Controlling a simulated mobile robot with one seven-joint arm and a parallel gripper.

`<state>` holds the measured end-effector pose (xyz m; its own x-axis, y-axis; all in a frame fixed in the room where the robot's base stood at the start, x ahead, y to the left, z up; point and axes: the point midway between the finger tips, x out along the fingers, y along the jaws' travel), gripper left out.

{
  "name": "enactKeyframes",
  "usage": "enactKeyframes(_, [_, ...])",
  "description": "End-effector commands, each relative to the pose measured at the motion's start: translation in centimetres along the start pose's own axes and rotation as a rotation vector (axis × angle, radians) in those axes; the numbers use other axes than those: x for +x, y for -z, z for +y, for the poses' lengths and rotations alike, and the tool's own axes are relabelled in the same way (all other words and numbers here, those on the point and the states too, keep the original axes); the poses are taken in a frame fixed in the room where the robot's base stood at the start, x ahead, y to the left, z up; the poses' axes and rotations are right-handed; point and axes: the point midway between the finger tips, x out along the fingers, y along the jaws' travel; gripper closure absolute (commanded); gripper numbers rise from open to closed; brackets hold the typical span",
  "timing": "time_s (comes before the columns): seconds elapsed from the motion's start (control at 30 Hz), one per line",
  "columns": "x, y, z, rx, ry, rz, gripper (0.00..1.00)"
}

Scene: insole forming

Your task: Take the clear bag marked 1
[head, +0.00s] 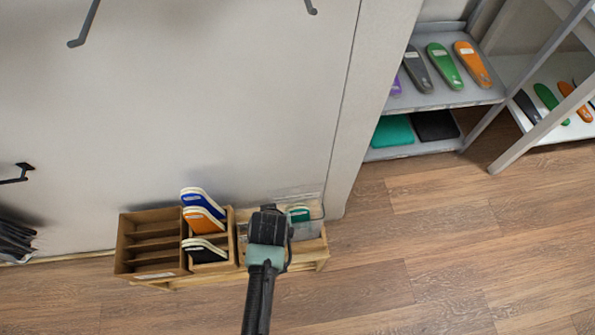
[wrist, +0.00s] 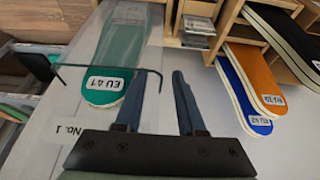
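The clear bag (head: 299,199) stands at the right end of the wooden rack in the head view, with a green insole inside. In the wrist view the clear bag (wrist: 125,40) holds the green insole marked EU 41 and lies ahead and to the left of my fingers. A label reading No. 1 (wrist: 72,129) shows at lower left; I cannot tell if it is on the bag. My gripper (wrist: 164,76) is open with a narrow gap, its left finger close to the bag's edge; contact is unclear. In the head view my gripper (head: 268,225) is just left of the bag.
The wooden rack (head: 150,265) holds blue (head: 198,198), orange (head: 204,220) and black (head: 206,251) insoles left of my gripper. A pale wall (head: 200,90) stands close behind. A thin dark bar (wrist: 105,69) crosses near the green insole. Floor (head: 440,250) at right is clear.

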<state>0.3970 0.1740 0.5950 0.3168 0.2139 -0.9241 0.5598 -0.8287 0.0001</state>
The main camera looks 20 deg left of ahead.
Motion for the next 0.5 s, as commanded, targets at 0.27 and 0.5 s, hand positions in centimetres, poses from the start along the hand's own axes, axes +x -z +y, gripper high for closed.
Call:
enactKeyframes(0.27, [1.73, 0.02, 0.00, 0.001, 0.000, 0.001, 0.61])
enactKeyframes(0.5, [1.67, 0.02, -0.01, 0.001, 0.000, 0.001, 0.81])
